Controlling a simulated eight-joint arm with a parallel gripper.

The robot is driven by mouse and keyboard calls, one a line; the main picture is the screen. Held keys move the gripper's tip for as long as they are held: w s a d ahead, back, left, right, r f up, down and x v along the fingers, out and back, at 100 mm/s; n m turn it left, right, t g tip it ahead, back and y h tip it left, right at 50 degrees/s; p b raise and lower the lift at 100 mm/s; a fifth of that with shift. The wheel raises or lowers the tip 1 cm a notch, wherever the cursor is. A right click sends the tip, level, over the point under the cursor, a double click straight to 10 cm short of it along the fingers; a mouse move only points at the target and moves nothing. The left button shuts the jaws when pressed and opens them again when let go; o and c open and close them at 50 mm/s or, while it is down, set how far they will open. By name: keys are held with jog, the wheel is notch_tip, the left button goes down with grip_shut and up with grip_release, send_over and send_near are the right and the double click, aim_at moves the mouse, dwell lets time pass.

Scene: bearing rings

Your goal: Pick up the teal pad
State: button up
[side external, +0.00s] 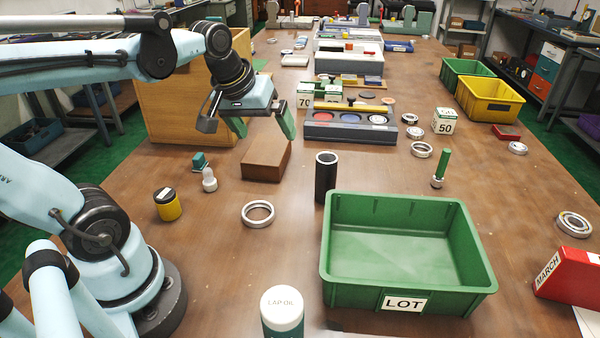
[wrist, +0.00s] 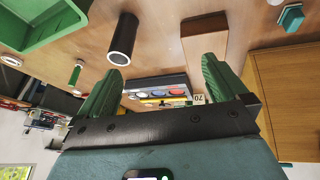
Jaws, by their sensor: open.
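The teal pad (side external: 199,160) is a small teal block on the table, left of the brown block, just behind a small white-and-grey knobbed piece. In the wrist view the teal pad (wrist: 290,18) shows near the top right corner, outside the span of the fingers. My gripper (side external: 266,136) is open and empty, with green fingers, raised above the table near the brown block, to the right of the pad and higher than it. In the wrist view my gripper (wrist: 166,58) has its two green fingers spread wide with nothing between them.
The brown block (side external: 266,159) lies below my gripper. A wooden cabinet (side external: 180,105) stands behind the pad. A yellow-black jar (side external: 167,205), metal ring (side external: 258,214), black tube (side external: 325,177) and green LOT bin (side external: 405,301) stand nearer the camera. Table around the pad's left is clear.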

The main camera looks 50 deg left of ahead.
jog(key=s+d+f+m+t+h, duration=0.1)
jog(key=d+f+m, duration=0.2)
jog(key=d+m, duration=0.3)
jog(key=shift+s+d+f+t, duration=0.25)
jog(key=shift+s+f+t, duration=0.05)
jog(key=shift+s+t, duration=0.1)
jog(key=shift+s+d+f+m, duration=0.1)
jog(key=shift+d+f+m, duration=0.1)
jog(key=shift+d+m, duration=0.1)
jog(key=shift+c, duration=1)
jog(key=shift+d, duration=0.1)
jog(key=c, duration=0.4)
jog(key=shift+o, duration=0.2)
